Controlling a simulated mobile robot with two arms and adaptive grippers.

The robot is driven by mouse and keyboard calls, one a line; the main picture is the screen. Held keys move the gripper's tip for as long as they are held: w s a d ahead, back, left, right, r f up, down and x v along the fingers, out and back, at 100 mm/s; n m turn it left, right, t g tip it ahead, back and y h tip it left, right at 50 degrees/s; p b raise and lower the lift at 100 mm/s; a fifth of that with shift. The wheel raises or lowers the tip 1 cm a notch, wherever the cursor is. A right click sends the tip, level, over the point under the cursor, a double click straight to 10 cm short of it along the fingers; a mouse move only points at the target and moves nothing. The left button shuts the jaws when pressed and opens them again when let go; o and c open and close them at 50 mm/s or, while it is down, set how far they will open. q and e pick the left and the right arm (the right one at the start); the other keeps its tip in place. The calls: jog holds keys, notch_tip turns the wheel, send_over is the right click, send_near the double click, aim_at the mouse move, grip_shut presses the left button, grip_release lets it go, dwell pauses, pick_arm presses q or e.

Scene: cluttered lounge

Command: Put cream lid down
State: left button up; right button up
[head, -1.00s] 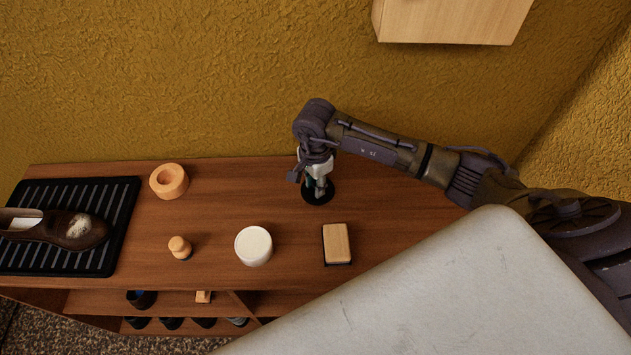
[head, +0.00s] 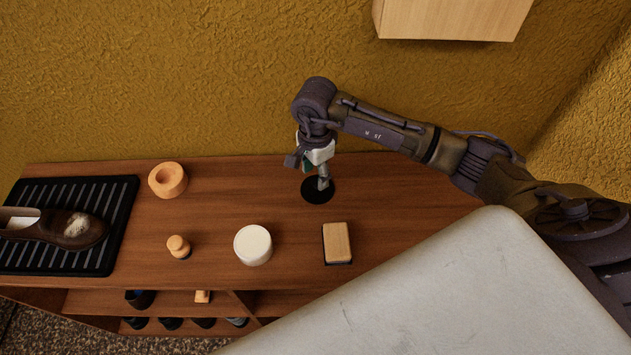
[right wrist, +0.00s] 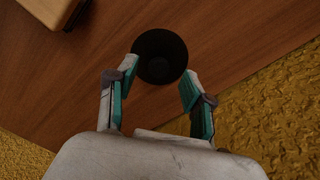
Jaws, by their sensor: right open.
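The cream lid, a black round disc (head: 318,190), lies on the wooden shelf top near the wall. It also shows in the right wrist view (right wrist: 160,56), just beyond my fingertips. My right gripper (head: 323,183) is above the lid, pointing down, and in the right wrist view its two fingers (right wrist: 157,82) are spread apart with nothing between them. A white round cream jar (head: 253,245) stands on the shelf top, in front and to the left of the lid. My left gripper is not in view.
A wooden block brush (head: 337,243) lies right of the jar, and its corner shows in the wrist view (right wrist: 48,12). A small wooden knob (head: 179,246), an orange ring (head: 168,180) and a black ribbed tray (head: 119,220) with a brown shoe (head: 75,231) are to the left. The wall is close behind.

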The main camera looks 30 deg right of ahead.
aim_at(315, 182)
notch_tip(315, 182, up, 8)
jog(key=b, duration=0.1)
jog(key=shift+f, duration=0.15)
dwell(0.5)
